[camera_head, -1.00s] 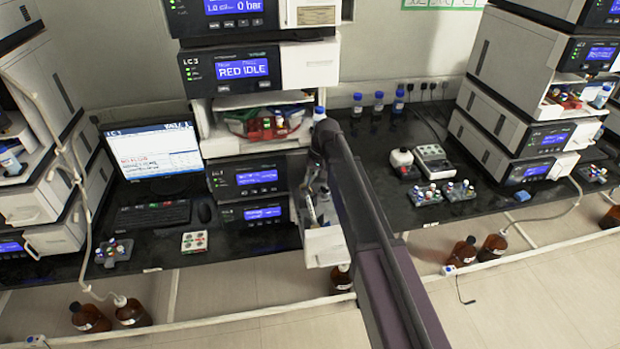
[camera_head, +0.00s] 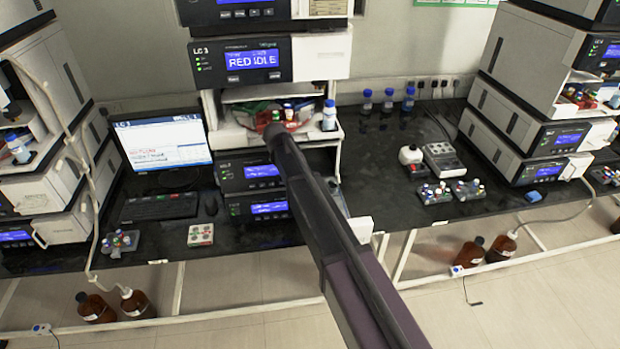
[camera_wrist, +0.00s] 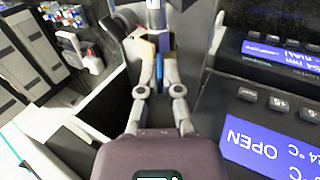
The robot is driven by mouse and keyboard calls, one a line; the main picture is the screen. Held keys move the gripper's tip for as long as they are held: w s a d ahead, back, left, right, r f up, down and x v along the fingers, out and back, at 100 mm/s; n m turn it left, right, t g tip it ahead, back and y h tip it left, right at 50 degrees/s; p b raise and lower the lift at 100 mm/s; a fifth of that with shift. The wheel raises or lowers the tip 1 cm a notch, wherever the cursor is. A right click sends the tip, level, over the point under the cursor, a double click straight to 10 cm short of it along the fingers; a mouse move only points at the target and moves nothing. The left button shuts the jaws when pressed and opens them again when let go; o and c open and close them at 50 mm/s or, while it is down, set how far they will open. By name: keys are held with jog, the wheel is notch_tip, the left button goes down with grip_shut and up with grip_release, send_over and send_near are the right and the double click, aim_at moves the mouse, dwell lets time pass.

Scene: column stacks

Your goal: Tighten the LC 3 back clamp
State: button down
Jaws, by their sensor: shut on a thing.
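The LC 3 stack (camera_head: 290,60) stands at the centre of the head view, its display reading RED IDLE. My arm covers much of its lower part and hides my gripper in that view. In the wrist view my gripper (camera_wrist: 156,48) points into a narrow open compartment beside displays, one reading OPEN. Its fingertips close around a small part at the lower end of an upright metallic column (camera_wrist: 155,18). This part seems to be a clamp. A thin blue piece (camera_wrist: 159,70) shows between the fingers. The fingertips hide most of the part, so how tight it sits cannot be told.
Compartment walls lie close on both sides of my gripper. A white panel (camera_head: 360,229) juts out at the bench front. A computer screen (camera_head: 160,143) and keyboard (camera_head: 160,206) stand left. Bottles, vial racks and another stack (camera_head: 520,120) are on the right. Brown bottles stand on the floor.

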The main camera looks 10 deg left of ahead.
jog(key=h+b, duration=0.1)
jog(key=f+h+b, duration=0.1)
jog(key=shift+s+a+t+b, duration=0.2)
jog(key=shift+a+t+b, duration=0.1)
jog(key=shift+a, duration=0.05)
jog(key=shift+h+b, duration=0.35)
jog(key=shift+h, duration=0.15)
jog(key=c, duration=0.8)
grip_release()
jog(key=shift+a, duration=0.1)
jog(key=shift+w+r+p, duration=0.1)
jog(key=shift+r+p, duration=0.1)
jog(key=shift+p, duration=0.1)
